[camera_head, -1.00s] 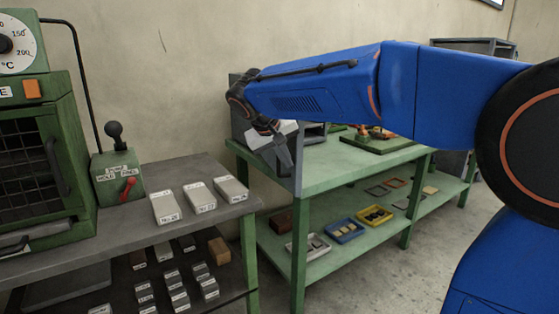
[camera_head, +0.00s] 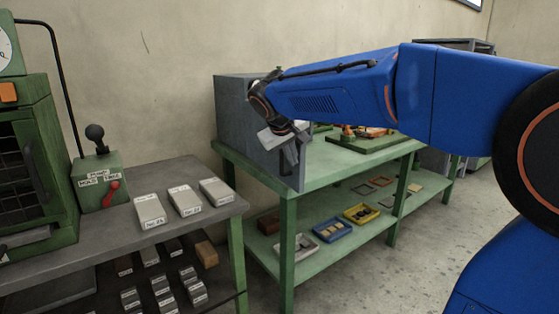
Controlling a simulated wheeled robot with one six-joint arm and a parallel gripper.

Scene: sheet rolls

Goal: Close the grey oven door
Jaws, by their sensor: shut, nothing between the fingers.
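My gripper (camera_head: 291,160) points down in front of the grey panel, shut and empty. It overlaps the panel in the picture; I cannot tell whether it touches.
A green furnace (camera_head: 60,155) and a lever box (camera_head: 100,180) stand on the dark bench at left, with labelled grey blocks (camera_head: 184,200). The green table (camera_head: 330,165) has trays on its lower shelf (camera_head: 265,250). Open floor (camera_head: 420,240) lies at right.

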